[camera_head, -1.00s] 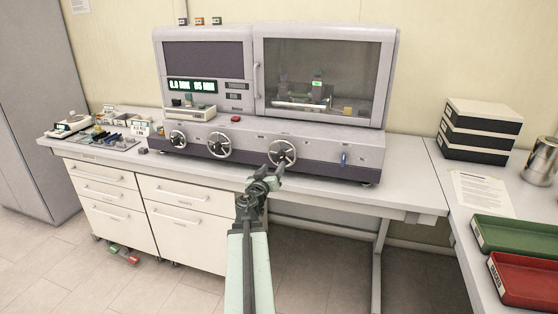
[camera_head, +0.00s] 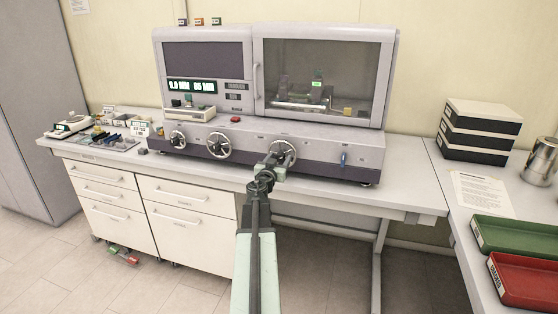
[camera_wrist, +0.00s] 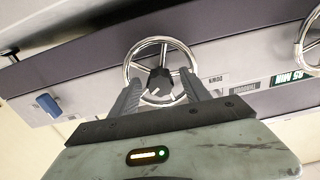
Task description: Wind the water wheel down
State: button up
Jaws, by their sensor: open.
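I cannot read in the head view which is the water wheel. My gripper (camera_head: 271,161) is at the right wheel and hides part of it. In the wrist view my gripper (camera_wrist: 162,88) is open, its two fingers on either side of the dark hub of this wheel (camera_wrist: 148,44), overlapping the rim's near part. A label beside it (camera_wrist: 217,79) seems to read DOWN, upside down. Contact is unclear.
A blue switch (camera_head: 343,158) sits right of the wheel and shows in the wrist view (camera_wrist: 48,104). Black-and-white drawers (camera_head: 480,130) and green and red trays (camera_head: 520,240) stand right.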

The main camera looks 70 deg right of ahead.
grip_shut()
jog(key=shift+n, duration=0.4)
jog(key=n, duration=0.4)
jog(key=shift+a+n, duration=0.1)
jog(key=shift+n, duration=0.2)
jog(key=n, duration=0.5)
jog(key=shift+n, duration=0.4)
grip_release()
